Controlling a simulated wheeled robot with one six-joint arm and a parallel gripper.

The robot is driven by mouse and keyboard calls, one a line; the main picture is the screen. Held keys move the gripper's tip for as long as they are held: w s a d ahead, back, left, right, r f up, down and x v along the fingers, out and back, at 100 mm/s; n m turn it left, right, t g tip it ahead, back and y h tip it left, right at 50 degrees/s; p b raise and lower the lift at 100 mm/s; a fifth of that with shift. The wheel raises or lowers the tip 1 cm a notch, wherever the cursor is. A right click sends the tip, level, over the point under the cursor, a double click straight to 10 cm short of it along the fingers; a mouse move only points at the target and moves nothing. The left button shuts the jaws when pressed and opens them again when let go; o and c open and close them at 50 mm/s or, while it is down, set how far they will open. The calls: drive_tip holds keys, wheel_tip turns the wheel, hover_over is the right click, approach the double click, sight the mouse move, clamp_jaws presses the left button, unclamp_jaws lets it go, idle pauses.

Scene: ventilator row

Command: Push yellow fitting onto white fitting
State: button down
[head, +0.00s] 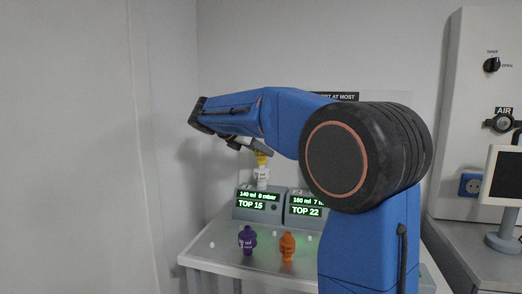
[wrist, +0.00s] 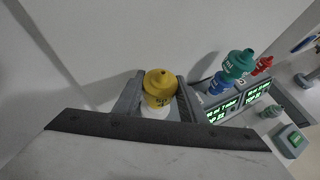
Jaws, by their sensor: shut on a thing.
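The yellow fitting (head: 261,158) is held in my gripper (head: 256,148), just above the white fitting (head: 262,174). In the wrist view the yellow fitting (wrist: 160,84) sits between the two fingers of my gripper (wrist: 158,95). A pale part of the white fitting (wrist: 154,111) shows right below it there. The white fitting stands upright on top of the left ventilator box (head: 258,209), whose screen reads TOP 15. The two fittings look lined up and close. I cannot tell whether they touch or how far one is seated on the other.
A second ventilator box (head: 304,211) reading TOP 22 stands to the right, partly behind my arm. A purple fitting (head: 247,240) and an orange fitting (head: 287,247) stand on the table in front. The wrist view shows a teal fitting (wrist: 233,67) above a blue one (wrist: 219,86).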

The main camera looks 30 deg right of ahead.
drive_tip(key=shift+f, duration=0.95)
idle(0.8)
drive_tip(key=c, duration=1)
unclamp_jaws()
drive_tip(key=shift+c, duration=0.2)
drive_tip(key=v, duration=1.7)
drive_tip(key=shift+a, duration=0.25)
drive_tip(key=shift+s, duration=0.15)
